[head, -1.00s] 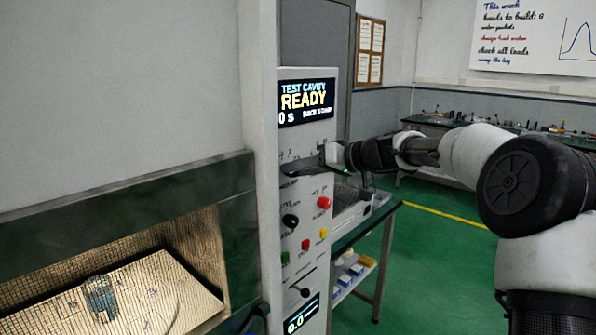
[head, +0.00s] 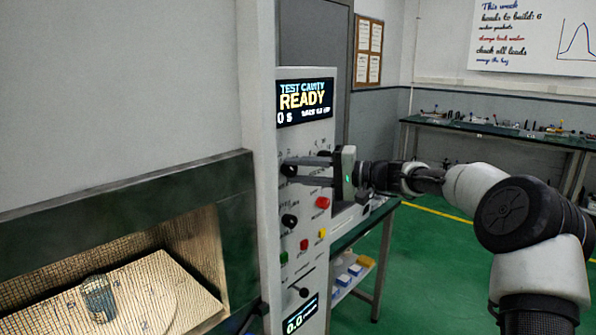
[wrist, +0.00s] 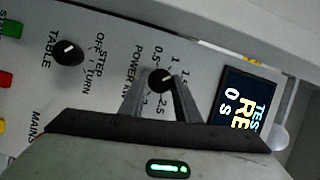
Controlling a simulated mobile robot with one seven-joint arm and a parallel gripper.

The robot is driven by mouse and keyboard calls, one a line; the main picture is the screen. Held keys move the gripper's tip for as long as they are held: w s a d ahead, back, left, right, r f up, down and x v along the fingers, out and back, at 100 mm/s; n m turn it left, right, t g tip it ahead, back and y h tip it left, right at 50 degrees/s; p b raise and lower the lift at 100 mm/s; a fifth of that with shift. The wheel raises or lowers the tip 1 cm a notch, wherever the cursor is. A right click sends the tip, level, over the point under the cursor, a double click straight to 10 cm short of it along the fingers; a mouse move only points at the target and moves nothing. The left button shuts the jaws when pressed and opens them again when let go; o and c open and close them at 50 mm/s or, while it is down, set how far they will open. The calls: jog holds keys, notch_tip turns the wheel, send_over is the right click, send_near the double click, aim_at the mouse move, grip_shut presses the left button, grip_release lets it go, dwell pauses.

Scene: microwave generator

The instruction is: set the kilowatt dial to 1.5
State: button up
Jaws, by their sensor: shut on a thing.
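The kilowatt dial (wrist: 160,80) is a small black knob with a white mark, on the grey control panel beside a printed scale running from 0.5 to 2.5. I cannot tell exactly which number the mark points at. My gripper (wrist: 158,84) is shut on this dial, one finger on each side of it. In the head view my gripper (head: 292,169) reaches in from the right and its fingertips meet the panel below the READY display (head: 304,101). The dial (head: 288,170) is partly hidden there by the fingers.
A second black knob (wrist: 68,51), marked TABLE, sits apart from my fingers. The panel also holds a red button (head: 323,202), small coloured buttons and a lower display (head: 300,315) reading 0.0. The open cavity at left holds a glass (head: 98,298) on its floor.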

jog(key=shift+f+m+y, duration=0.1)
jog(key=shift+m+y, duration=0.4)
jog(key=shift+m, duration=1)
jog(key=o, duration=1)
jog(key=shift+o, duration=0.2)
jog(key=shift+d, duration=0.1)
jog(key=v, duration=1.7)
jog(key=shift+f+b, duration=0.25)
jog(key=shift+b, duration=0.15)
jog(key=shift+s+d, duration=0.15)
